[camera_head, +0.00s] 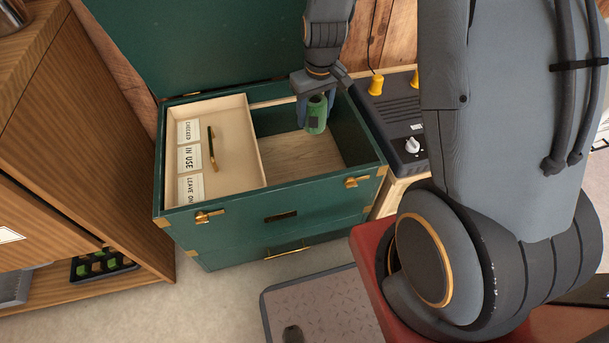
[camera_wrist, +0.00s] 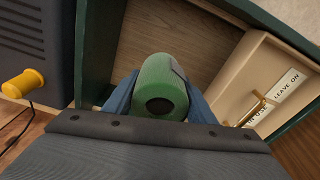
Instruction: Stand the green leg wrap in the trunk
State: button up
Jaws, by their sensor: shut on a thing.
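The green leg wrap (camera_head: 316,116) is a rolled cylinder, held roughly upright between the fingers of my gripper (camera_head: 317,108). In the wrist view the wrap (camera_wrist: 160,85) shows its round end with a dark centre hole, between two blue-grey fingers. The trunk (camera_head: 268,226) is dark green with brass corners and clasps, and its lid (camera_head: 215,45) stands open. My gripper is over the trunk's open right compartment, whose bare wooden floor (camera_head: 299,155) shows. Whether the wrap touches the floor cannot be told; it appears held above it.
A pale tray (camera_head: 233,165) with a brass handle and labels fills the trunk's left side. A dark grey box (camera_head: 398,112) with yellow knobs stands at the right. A wooden cabinet (camera_head: 75,130) is close on the left. A grey mat (camera_head: 325,305) lies in front.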

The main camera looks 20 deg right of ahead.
jog(key=w+f+n+b, duration=0.1)
jog(key=w+f+b, duration=0.1)
jog(key=f+b, duration=0.5)
jog(key=w+f+n+b, duration=0.2)
jog(key=f+b, duration=0.5)
jog(key=f, duration=0.5)
jog(key=w+f+n+b, duration=0.1)
jog(key=w+f+b, duration=0.2)
jog(key=f+b, duration=0.4)
notch_tip(320, 180, down, 4)
jog(key=shift+w+a+r+y, duration=0.1)
jog(key=shift+r+y, duration=0.05)
jog(key=shift+y, duration=0.15)
jog(key=shift+r, duration=0.1)
jog(key=o, duration=0.7)
jog(key=shift+f, duration=0.2)
jog(key=o, duration=0.4)
jog(key=shift+r, duration=0.1)
notch_tip(320, 180, up, 12)
jog(key=s+p, duration=0.1)
jog(key=p, duration=0.4)
jog(key=shift+d, duration=0.45)
